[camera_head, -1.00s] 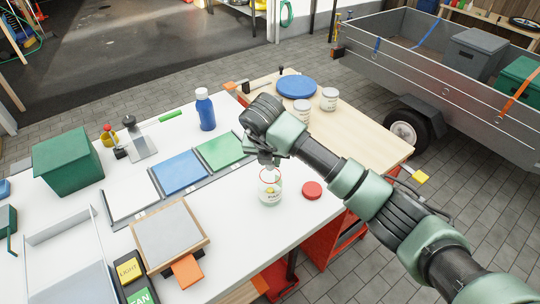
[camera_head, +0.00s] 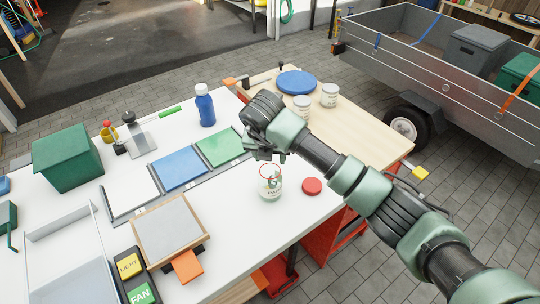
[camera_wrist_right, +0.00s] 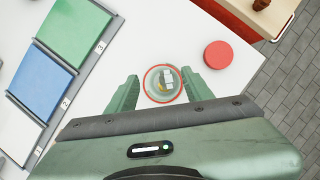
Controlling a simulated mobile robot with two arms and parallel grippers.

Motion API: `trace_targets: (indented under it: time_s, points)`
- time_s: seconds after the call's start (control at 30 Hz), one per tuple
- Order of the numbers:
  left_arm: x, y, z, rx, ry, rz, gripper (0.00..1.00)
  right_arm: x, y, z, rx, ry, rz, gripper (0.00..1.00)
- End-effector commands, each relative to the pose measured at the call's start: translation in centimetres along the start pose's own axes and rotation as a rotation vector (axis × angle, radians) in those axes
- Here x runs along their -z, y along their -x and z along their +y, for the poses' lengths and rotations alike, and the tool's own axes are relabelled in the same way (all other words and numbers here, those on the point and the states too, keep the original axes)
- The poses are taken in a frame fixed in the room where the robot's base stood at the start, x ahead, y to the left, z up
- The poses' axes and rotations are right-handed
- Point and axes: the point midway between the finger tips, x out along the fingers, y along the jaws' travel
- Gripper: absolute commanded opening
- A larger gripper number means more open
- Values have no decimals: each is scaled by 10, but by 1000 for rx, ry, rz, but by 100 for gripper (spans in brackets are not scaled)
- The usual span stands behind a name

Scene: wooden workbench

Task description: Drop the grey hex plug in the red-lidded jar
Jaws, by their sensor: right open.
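The clear jar (camera_head: 270,188) with a red rim stands open on the white bench top near its right edge. Its red lid (camera_head: 312,186) lies beside it on the right. My right gripper (camera_head: 264,157) is open just above the jar mouth. In the right wrist view its fingers (camera_wrist_right: 160,78) stand apart on either side of the jar (camera_wrist_right: 149,92), with nothing between them. Small grey and yellow pieces (camera_wrist_right: 166,79) show inside the jar; the grey one appears to be the hex plug, though its shape is hard to tell. My left gripper is out of view.
Numbered white, blue (camera_head: 180,171) and green (camera_head: 220,147) mats lie left of the jar. A blue bottle (camera_head: 205,108) stands behind them. A framed grey pad (camera_head: 170,232) is at the front. Cans (camera_head: 329,97) stand on the wooden section behind. Bench around the jar is clear.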

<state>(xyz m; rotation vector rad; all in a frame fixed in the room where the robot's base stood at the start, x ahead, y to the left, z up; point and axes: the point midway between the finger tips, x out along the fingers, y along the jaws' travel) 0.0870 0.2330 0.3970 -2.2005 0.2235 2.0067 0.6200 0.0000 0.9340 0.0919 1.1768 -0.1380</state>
Motion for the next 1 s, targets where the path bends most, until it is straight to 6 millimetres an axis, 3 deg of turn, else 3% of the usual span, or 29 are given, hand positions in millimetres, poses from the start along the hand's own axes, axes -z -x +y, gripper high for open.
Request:
trace_targets:
  time_s: [0.17,0.63,1.0]
  points:
    - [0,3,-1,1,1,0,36,-2,5,0,0,0,-1,51]
    - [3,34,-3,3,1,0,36,-27,64,0,0,0,-3,51]
    - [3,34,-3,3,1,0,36,-27,65,0,1,0,0,51]
